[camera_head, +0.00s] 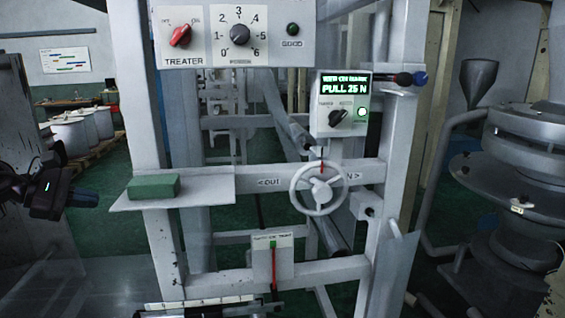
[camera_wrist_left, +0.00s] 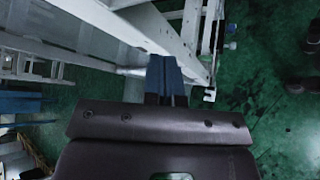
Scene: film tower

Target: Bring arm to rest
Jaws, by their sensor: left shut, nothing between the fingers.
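My left gripper (camera_head: 82,197) is at the left edge of the head view, with dark blue fingertips pointing right. It is apart from the white machine frame (camera_head: 153,200) and its shelf. In the left wrist view its blue fingers (camera_wrist_left: 166,80) are closed together with nothing between them. The white frame and green floor show beyond the fingers. My right gripper is not in view.
A green block (camera_head: 153,187) lies on the frame's shelf (camera_head: 215,187). A white handwheel (camera_head: 319,188) sits right of it, below a lit display box (camera_head: 341,103). The treater panel (camera_head: 237,34) is above. Drums (camera_head: 75,132) stand behind left, grey machinery (camera_head: 520,160) right.

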